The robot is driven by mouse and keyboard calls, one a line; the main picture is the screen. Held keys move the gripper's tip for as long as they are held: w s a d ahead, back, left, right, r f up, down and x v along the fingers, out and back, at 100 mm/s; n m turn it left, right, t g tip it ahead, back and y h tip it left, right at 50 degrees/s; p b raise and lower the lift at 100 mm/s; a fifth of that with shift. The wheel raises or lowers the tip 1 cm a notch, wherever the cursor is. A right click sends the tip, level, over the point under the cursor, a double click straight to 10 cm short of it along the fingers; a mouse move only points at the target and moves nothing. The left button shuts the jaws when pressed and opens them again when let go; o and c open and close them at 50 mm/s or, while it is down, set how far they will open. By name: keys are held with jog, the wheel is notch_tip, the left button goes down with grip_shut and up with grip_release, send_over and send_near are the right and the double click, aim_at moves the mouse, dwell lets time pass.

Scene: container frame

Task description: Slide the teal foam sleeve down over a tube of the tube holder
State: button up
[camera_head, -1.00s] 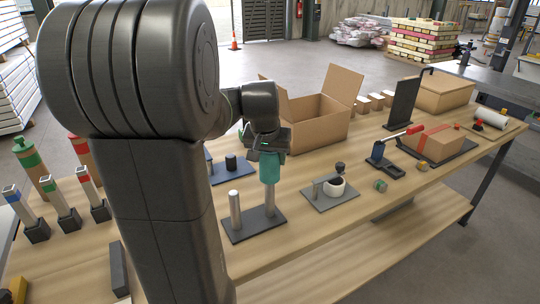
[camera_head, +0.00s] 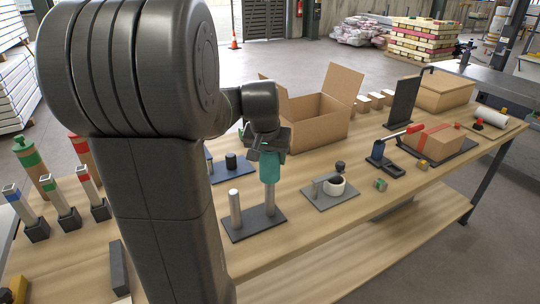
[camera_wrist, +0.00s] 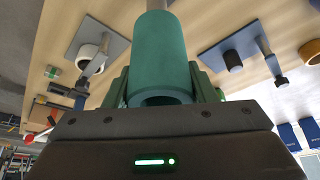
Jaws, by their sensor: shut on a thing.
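The teal foam sleeve (camera_head: 272,168) is upright in my gripper (camera_head: 271,148), which is shut on its upper part. It lines up with the right tube (camera_head: 269,199) of the tube holder, and the tube's grey shaft shows directly below the sleeve's lower end. The tube's top is hidden, and the sleeve appears to be around it. The left tube (camera_head: 235,209) stands bare on the dark base plate (camera_head: 240,229). In the wrist view the sleeve (camera_wrist: 158,58) fills the middle between the green fingers, with the grey tube (camera_wrist: 154,5) at its far end.
An open cardboard box (camera_head: 315,125) is farther back. Bare tabletop lies in front of the holder.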

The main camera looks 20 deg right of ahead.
aim_at(270, 189)
jog(key=shift+f+b, duration=4.5)
jog(key=shift+f, duration=1.55)
dwell(2.0)
